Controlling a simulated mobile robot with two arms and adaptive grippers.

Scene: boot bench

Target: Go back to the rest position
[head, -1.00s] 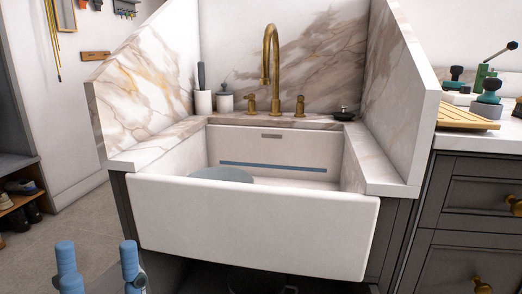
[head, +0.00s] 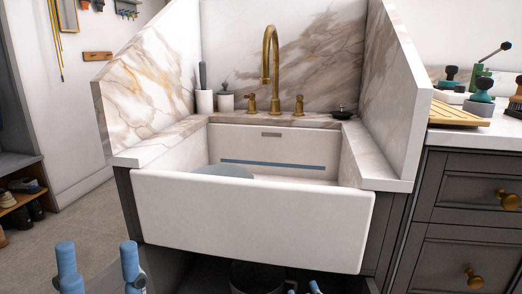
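My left gripper (head: 98,250) is at the bottom left of the head view, in front of and below the white sink (head: 250,220). Its two blue fingertips point up and stand well apart with nothing between them, so it is open and empty. Only small blue tips of my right gripper (head: 304,290) show at the bottom edge, below the sink's front; the rest of it is out of the picture. Neither gripper touches the sink.
The sink has a marble surround, a brass tap (head: 270,70) and a grey-blue round thing (head: 228,171) inside. A dark pot-like thing (head: 256,276) is under the sink. Grey drawers (head: 475,200) are at right; shoes (head: 25,200) and open floor at left.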

